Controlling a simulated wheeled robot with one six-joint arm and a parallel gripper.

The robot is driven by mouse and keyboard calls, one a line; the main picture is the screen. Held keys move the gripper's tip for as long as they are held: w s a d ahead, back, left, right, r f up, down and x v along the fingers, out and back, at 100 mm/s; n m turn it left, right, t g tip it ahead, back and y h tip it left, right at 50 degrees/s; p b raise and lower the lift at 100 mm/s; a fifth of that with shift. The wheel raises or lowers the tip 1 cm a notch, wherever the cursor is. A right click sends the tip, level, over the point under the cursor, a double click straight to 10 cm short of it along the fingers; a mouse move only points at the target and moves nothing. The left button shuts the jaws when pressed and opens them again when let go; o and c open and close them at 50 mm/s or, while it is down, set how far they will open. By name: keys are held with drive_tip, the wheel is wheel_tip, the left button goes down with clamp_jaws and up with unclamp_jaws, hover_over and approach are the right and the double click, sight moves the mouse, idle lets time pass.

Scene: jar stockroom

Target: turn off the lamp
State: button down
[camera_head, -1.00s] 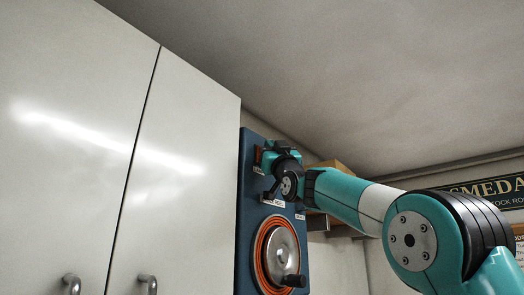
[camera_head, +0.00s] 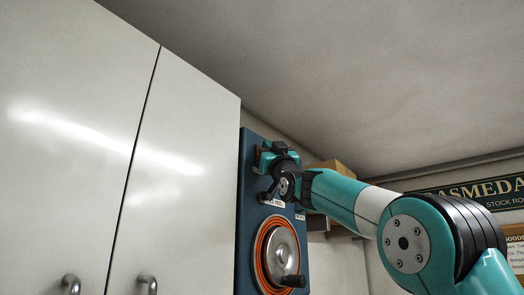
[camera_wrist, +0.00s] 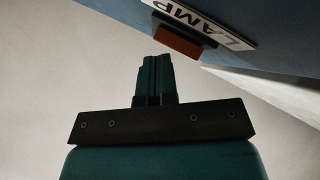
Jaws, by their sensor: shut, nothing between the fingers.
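In the wrist view, a reddish-brown switch (camera_wrist: 180,46) in a dark mount sits on the blue panel beside a white label (camera_wrist: 212,26) reading LAMP. My gripper (camera_wrist: 153,62) is shut and empty, its fingertips to the left of and below the switch in that picture. A gap shows between them, though its depth is hard to judge. In the head view, my gripper (camera_head: 264,158) is at the upper part of the blue panel (camera_head: 246,215) and covers most of the switch there. The lamp itself is not in view.
A round metal reel with an orange hose (camera_head: 280,255) and a black crank sits low on the same panel. Tall white cabinet doors (camera_head: 185,180) stand close on the left. A wooden box (camera_head: 335,168) is on a shelf behind my arm.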

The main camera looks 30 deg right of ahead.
drive_tip(key=shift+s, duration=0.1)
drive_tip(key=shift+s+d+f+b, duration=0.1)
drive_tip(key=shift+s+d+b, duration=0.2)
drive_tip(key=shift+s+b, duration=0.4)
